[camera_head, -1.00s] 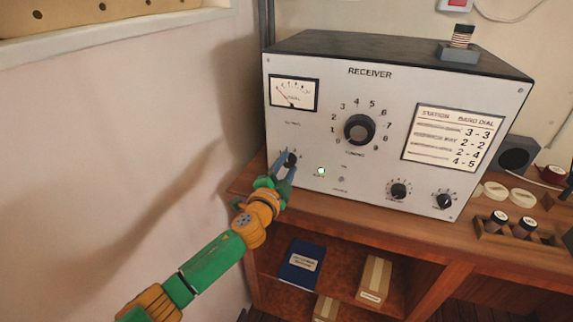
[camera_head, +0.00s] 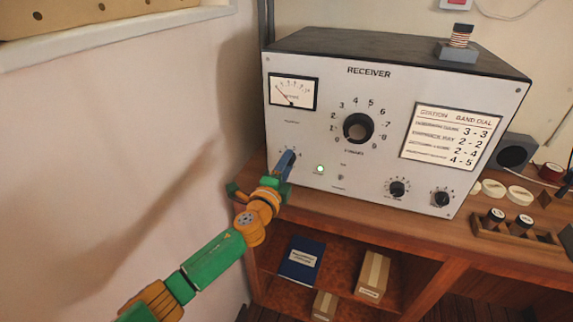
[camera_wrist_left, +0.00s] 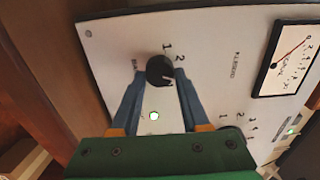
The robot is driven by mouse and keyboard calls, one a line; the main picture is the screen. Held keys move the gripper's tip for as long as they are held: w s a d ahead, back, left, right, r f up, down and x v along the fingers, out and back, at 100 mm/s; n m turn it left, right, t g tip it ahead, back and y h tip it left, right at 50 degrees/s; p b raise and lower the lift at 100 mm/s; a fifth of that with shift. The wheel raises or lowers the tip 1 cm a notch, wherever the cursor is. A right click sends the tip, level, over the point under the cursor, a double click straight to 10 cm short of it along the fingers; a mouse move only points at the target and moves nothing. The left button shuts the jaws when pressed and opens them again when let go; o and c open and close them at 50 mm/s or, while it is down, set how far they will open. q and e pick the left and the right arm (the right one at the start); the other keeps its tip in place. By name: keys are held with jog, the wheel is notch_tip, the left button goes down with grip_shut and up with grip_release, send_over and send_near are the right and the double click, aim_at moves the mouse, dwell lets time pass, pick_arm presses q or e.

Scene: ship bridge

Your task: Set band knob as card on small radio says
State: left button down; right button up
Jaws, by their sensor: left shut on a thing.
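The grey receiver (camera_head: 330,110) stands on a wooden desk. My left gripper (camera_head: 286,156) is at its lower left, below the meter. In the left wrist view, the left gripper (camera_wrist_left: 163,78) is shut on the black band knob (camera_wrist_left: 160,70), one blue finger on each side. The numbers 1 and 2 show beside this knob; the fingers hide others. A pale mark shows near its lower right edge. The card (camera_head: 452,136) on the panel is headed station, band, dial and lists 3-3, 2-2, 2-4 and 4-5. Its station names are blurred. My right gripper is out of view.
The big tuning knob (camera_head: 358,128) and two small knobs (camera_head: 398,188) (camera_head: 441,199) sit to the right. A dark box (camera_head: 515,152), possibly a small radio or speaker, stands right of the receiver. The wall is close on the left.

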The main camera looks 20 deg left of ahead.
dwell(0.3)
pick_arm(q)
jog(key=shift+c, duration=2)
grip_release()
jog(key=s, duration=0.7)
jog(key=shift+a, duration=0.1)
